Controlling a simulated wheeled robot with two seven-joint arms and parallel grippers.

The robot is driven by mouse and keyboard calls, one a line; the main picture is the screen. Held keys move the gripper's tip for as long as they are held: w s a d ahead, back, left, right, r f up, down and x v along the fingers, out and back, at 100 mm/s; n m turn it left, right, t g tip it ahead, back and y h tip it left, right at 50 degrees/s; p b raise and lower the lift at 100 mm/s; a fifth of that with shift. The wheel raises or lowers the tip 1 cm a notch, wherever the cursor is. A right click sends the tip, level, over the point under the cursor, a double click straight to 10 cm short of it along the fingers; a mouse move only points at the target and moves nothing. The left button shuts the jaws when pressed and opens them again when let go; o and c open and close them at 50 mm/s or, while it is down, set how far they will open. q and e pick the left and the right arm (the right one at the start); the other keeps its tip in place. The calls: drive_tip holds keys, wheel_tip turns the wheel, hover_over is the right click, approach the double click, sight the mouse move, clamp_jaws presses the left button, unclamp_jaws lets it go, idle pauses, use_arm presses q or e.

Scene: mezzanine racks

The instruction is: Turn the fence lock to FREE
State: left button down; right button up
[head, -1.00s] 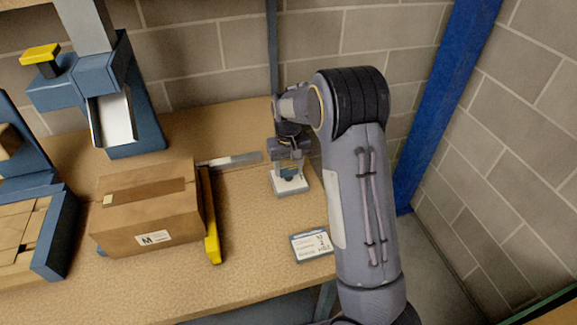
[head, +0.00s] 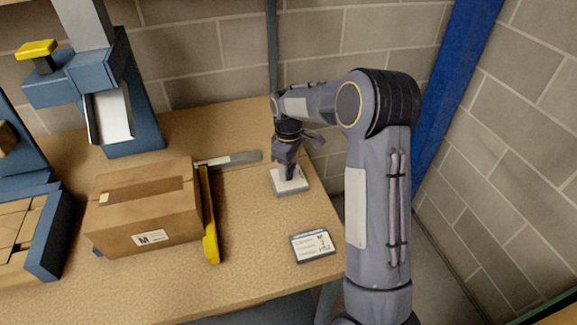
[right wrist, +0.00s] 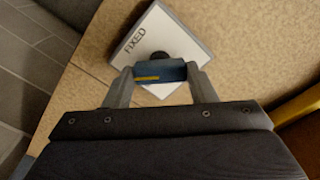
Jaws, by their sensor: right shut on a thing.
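The fence lock is a pale square plate (head: 291,186) on the right part of the bench, with a dark round post and a blue handle (right wrist: 174,71) that has a yellow line. In the right wrist view the plate (right wrist: 176,38) shows the word FIXED on its left side; no FREE marking is readable, and the near part is hidden by handle and gripper. My right gripper (head: 287,168) reaches down over the plate and is shut on the blue handle, one finger at each end. The handle lies nearly level across the wrist picture. My left gripper is not in view.
A cardboard box (head: 146,213) stands left of the lock, against a yellow fence (head: 209,222) joined to a grey rail (head: 230,160). A label card (head: 312,245) lies near the front edge. A blue machine (head: 128,115) stands behind. Brick walls close the back and right.

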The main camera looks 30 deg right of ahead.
drive_tip(key=n, duration=0.4)
drive_tip(key=shift+r+n, duration=0.1)
drive_tip(key=shift+n, duration=2.2)
drive_tip(key=o, duration=1)
wheel_tip(320, 180, up, 7)
drive_tip(key=shift+r+b, duration=0.1)
drive_tip(key=shift+b, duration=0.25)
drive_tip(key=shift+r, duration=0.3)
